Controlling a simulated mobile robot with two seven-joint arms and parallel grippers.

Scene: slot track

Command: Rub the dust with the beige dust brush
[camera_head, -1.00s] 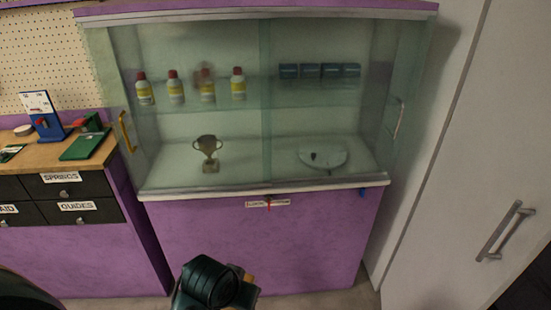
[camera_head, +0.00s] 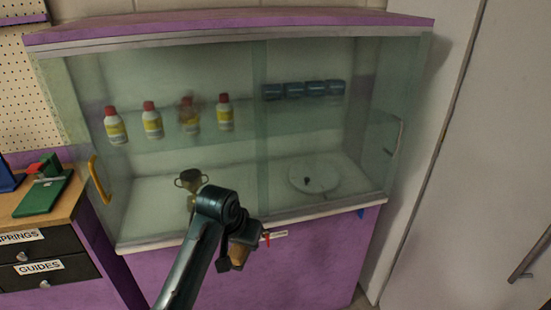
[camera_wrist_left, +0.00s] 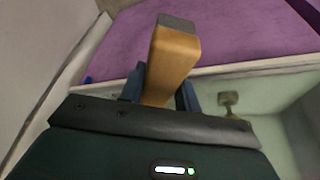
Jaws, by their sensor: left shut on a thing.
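My left gripper (camera_head: 237,250) is in front of the purple base of the glass cabinet, below the glass. It is shut on the beige dust brush (camera_wrist_left: 174,62). In the left wrist view the brush stands out from between the fingers as a tan block with a grey end. In the head view the brush (camera_head: 239,252) shows only as a small tan piece, partly hidden by the gripper. A faint brownish smudge, perhaps the dust (camera_head: 187,101), shows over the third bottle. The brush is apart from it. My right gripper is not in view.
The glass cabinet (camera_head: 225,242) holds several red-capped bottles (camera_head: 152,122), a row of blue boxes (camera_head: 302,90), a trophy (camera_head: 190,180) and a round white plate (camera_head: 322,172). A yellow handle (camera_head: 98,180) is at its left. A workbench stands left, a tall grey door right.

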